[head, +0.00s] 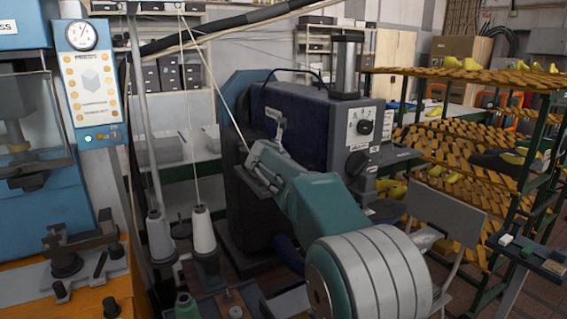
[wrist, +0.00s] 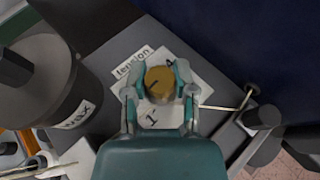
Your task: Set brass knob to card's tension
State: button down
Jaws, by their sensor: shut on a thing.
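The brass knob (wrist: 159,84) sits on a white dial plate (wrist: 196,86) in the wrist view. The figures 1 and 4 show on the plate, and a label (wrist: 133,62) beside it reads "tension". A dark mark shows on the knob's top; its exact setting is hard to read. My gripper (wrist: 160,88) is shut on the knob, one finger on each side. In the head view my gripper (head: 264,167) is at the left front of the dark blue machine (head: 292,115), and the knob is hidden there. I cannot make out a card stating a tension.
A round pot labelled "wax" (wrist: 77,113) stands left of the dial, and a thin metal rod (wrist: 228,108) lies to its right. In the head view, a white thread cone (head: 203,230) stands left of my arm. A shoe rack (head: 440,150) fills the right.

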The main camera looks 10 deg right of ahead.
jog(key=shift+f, duration=0.15)
jog(key=shift+c, duration=2)
grip_release()
jog(key=shift+a, duration=0.1)
jog(key=shift+s+a+r, duration=0.1)
jog(key=shift+r, duration=0.1)
jog(key=v, duration=1.1)
jog(key=shift+s+a+r, duration=0.1)
jog(key=shift+s+a, duration=0.1)
